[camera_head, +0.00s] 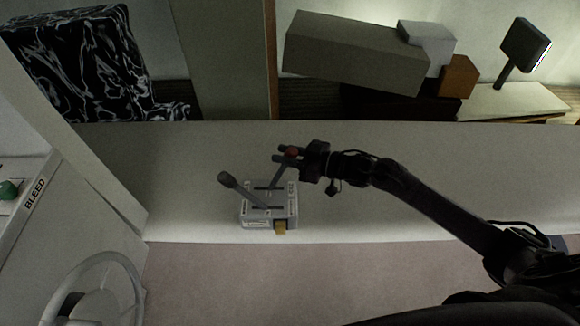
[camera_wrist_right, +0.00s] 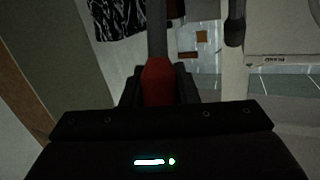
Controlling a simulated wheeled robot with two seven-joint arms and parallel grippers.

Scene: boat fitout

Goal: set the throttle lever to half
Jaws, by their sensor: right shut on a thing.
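The throttle box (camera_head: 262,220) is a grey unit with two slots and small markings on its top, standing on the pale counter. A lever with a dark knob (camera_head: 225,179) leans to the left. A second lever (camera_head: 276,176) with a red knob leans up and to the right. My right gripper (camera_head: 290,153) is shut on the red knob, which also shows between the fingers in the right wrist view (camera_wrist_right: 158,84). The dark-knobbed lever also shows in the wrist view (camera_wrist_right: 234,25), apart from the gripper. My left gripper is not in view.
A yellow tab (camera_head: 280,227) sits on the box's front. A steering wheel (camera_head: 92,285) and a panel marked BLEED (camera_head: 34,193) are at the left. Grey blocks (camera_head: 355,52) stand behind. The counter (camera_head: 190,180) is clear around the box.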

